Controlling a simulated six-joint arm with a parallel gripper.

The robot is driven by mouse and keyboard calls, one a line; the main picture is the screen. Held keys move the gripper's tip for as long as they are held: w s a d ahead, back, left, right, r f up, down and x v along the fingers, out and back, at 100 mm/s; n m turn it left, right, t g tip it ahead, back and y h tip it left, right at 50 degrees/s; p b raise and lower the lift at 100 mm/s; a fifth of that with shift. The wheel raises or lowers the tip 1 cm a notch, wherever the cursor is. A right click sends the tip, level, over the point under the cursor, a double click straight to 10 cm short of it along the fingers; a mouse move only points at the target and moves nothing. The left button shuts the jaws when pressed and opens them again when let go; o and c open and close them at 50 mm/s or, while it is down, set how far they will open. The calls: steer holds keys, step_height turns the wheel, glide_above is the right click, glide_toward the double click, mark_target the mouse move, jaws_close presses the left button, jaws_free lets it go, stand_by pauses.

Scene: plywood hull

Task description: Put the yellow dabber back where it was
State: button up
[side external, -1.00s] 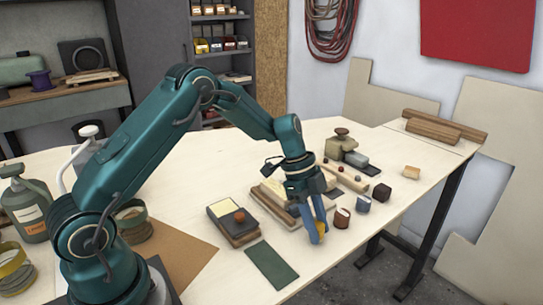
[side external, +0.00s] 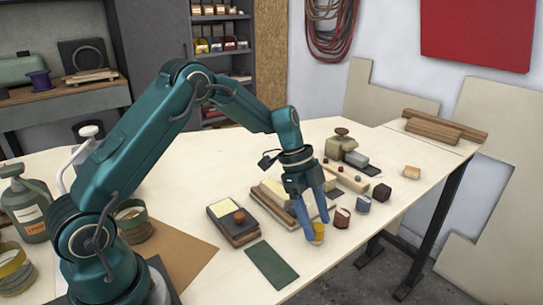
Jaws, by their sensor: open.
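The yellow dabber (side external: 318,233) stands on the plywood table near its front edge, left of a row of other dabbers. My gripper (side external: 315,222) is open, pointing down at it, with its blue fingers at the dabber. One finger hides part of the dabber, and I cannot tell whether the fingers touch it.
A dark red dabber (side external: 341,218), a dark blue one (side external: 363,205) and a dark purple one (side external: 382,193) stand to the right.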

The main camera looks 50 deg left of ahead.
steer(key=w+v, duration=0.1)
steer(key=v, duration=0.8)
steer(key=s+d+r+n+t+y, duration=0.1)
steer(key=s+d+r+n+y, duration=0.1)
steer(key=s+r+n, duration=0.6)
steer(key=s+f+n+t+y, duration=0.2)
steer(key=s+n, duration=0.5)
steer(key=s, duration=0.6)
steer(key=shift+s+d+f+t, duration=0.3)
steer(key=shift+f+t, duration=0.2)
steer(key=shift+t, duration=0.2)
